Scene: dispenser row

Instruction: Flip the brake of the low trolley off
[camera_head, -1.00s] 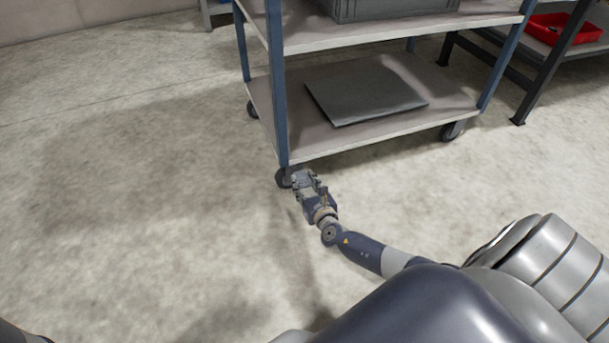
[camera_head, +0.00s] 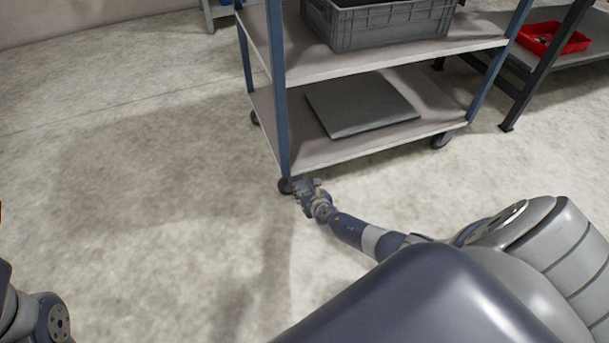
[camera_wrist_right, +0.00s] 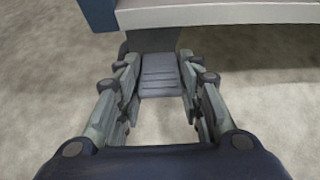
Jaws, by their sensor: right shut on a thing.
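The trolley (camera_head: 352,158) has blue posts and grey shelves and stands upright on dark casters. Its near left caster (camera_head: 285,187) is under the front left post. The brake pedal (camera_wrist_right: 160,78), a grey ribbed plate, shows below the trolley's edge in the right wrist view. My right gripper (camera_head: 302,187) is low at this caster; in the right wrist view its fingers (camera_wrist_right: 161,88) are on both sides of the pedal and shut on it. The fingertips' exact contact is hard to see. My left gripper is out of view; only part of my left arm shows at bottom left.
A grey crate (camera_head: 385,28) stands on the trolley's upper shelf and a flat grey panel (camera_head: 360,104) lies on the lower one. A dark-legged bench (camera_head: 545,75) with a red bin (camera_head: 553,38) stands at the right. The floor at left is clear.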

